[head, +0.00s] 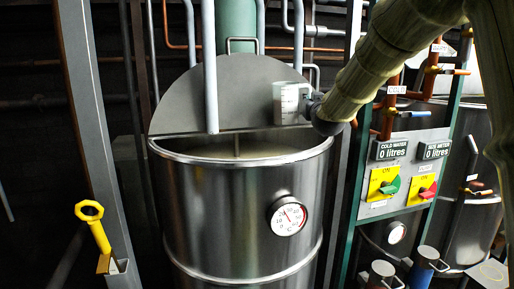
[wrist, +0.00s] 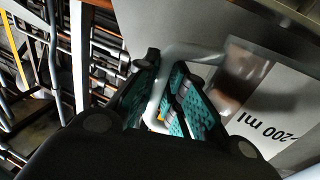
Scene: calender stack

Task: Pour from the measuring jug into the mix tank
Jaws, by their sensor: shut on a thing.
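The mix tank (head: 240,220) is a tall steel drum with a dial on its front. Its half lid (head: 180,105) stands raised at the back, and the front of the mouth is open. In the wrist view, my gripper (wrist: 165,98) is shut on the jug's pale handle (wrist: 160,85). The jug's wall (wrist: 275,105) shows a "200 ml" mark. Its contents are unclear.
A control panel (head: 400,170) with "0 litres" displays and yellow switch plates stands right of the tank. A grey upright pipe (head: 209,65) comes down at the lid. A steel post (head: 90,130) and yellow handle (head: 95,230) are at left.

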